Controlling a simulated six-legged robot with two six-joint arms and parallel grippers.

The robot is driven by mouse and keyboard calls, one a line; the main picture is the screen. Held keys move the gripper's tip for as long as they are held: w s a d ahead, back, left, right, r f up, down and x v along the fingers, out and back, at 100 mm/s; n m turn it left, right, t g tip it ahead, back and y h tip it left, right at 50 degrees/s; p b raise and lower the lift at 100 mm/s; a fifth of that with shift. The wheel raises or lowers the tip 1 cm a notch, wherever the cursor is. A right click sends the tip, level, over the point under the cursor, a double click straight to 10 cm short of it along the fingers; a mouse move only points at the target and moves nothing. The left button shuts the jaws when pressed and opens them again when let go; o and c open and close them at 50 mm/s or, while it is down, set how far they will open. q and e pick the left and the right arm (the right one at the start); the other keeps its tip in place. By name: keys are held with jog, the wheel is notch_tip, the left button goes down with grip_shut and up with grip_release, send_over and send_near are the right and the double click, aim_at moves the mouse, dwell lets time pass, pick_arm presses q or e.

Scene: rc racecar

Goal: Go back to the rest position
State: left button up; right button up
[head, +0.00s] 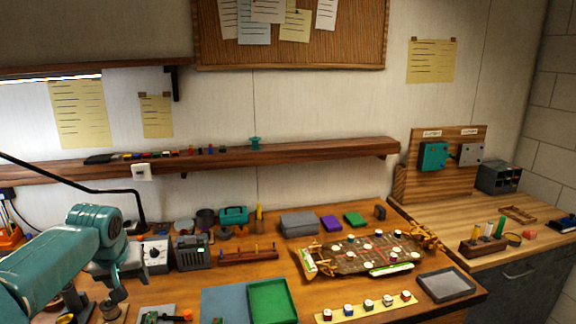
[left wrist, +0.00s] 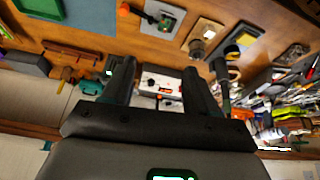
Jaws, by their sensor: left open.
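My teal left arm comes in from the left in the head view, and its gripper (head: 112,280) hangs over the left part of the wooden workbench. In the left wrist view the gripper (left wrist: 158,72) shows two dark fingers spread apart with nothing held between them. A white box with knobs (left wrist: 160,84) shows beyond the gap, and it also stands on the bench in the head view (head: 156,252). My right gripper is in neither view. The racecar chassis (head: 345,259) lies on the bench right of centre, well away from my left gripper.
A green tray (head: 272,301) and a grey tray (head: 446,286) lie near the front. A yellow strip with several knobs (head: 345,311) lies between them. A wall shelf (head: 300,152) runs behind the bench. A black lamp arm (head: 70,186) stands behind my left arm.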

pick_arm(q)
jog(key=s+d+f+m+g+h+b, duration=0.15)
jog(key=d+f, duration=0.35)
jog(key=f, duration=0.6)
jog(key=s+d+f+h+b, duration=0.1)
jog(key=s+d+f+b, duration=0.2)
jog(key=f, duration=0.7)
jog(key=s+d+f+m+g+h, duration=0.1)
jog(key=s+d+f+h, duration=0.15)
jog(key=d+f, duration=0.6)
jog(key=s+d+f+g+b, duration=0.1)
jog(key=s+d+f+b, duration=0.1)
jog(key=s+f, duration=0.7)
jog(key=s+d+f+b, duration=0.2)
jog(key=s+d+f, duration=0.2)
jog(key=s+f, duration=0.5)
jog(key=s, duration=0.7)
jog(key=shift+g+h, duration=0.3)
jog(key=shift+g, duration=0.05)
